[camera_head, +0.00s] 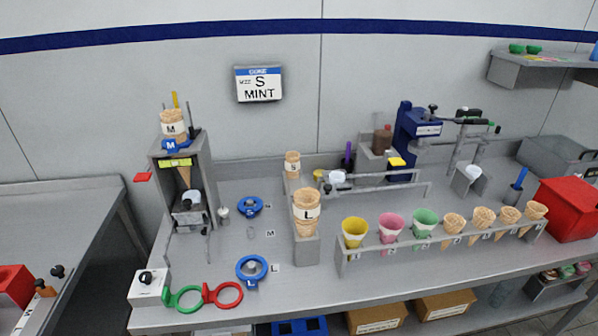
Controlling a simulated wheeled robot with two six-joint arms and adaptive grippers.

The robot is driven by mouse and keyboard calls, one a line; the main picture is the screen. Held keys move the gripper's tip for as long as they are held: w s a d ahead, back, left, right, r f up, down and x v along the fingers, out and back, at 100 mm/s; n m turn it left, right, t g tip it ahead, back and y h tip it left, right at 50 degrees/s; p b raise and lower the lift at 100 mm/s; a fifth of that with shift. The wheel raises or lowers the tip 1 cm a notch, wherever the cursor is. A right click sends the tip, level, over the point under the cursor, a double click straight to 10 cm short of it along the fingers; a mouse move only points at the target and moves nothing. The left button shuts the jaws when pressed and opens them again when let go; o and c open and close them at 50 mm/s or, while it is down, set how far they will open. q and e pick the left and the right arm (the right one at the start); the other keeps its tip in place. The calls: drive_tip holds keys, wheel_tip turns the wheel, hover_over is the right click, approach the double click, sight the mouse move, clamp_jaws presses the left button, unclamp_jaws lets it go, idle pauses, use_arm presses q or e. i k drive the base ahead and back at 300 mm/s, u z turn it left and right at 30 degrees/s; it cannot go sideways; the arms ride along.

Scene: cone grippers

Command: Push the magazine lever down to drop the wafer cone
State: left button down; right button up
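A grey magazine stand (207,175) stands at the left of the counter. A wafer cone stack marked M (173,122) sits upright in its top, in a blue collar (176,146) marked M. A cone's lower part (185,176) hangs inside the stand below a yellow strip. A red tab (143,177) juts out to the left of the stand at mid height; I cannot tell for certain that it is the lever. Other wafer cones marked L (306,208) and S (292,161) stand upright in holders to the right. Neither of my grippers is in view.
A wall sign (258,83) reads cone size S, mint. Loose blue rings (251,268) lie on the counter, with green and red rings (222,294) by a white box (149,287) at front left. A rack (440,242) of cones and coloured cups spans the front right.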

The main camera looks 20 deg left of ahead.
sight(145, 177)
drive_tip(key=u, duration=1.35)
drive_tip(key=k, duration=0.65)
drive_tip(key=z, duration=0.75)
drive_tip(key=i, duration=1.15)
drive_tip(key=u, duration=0.35)
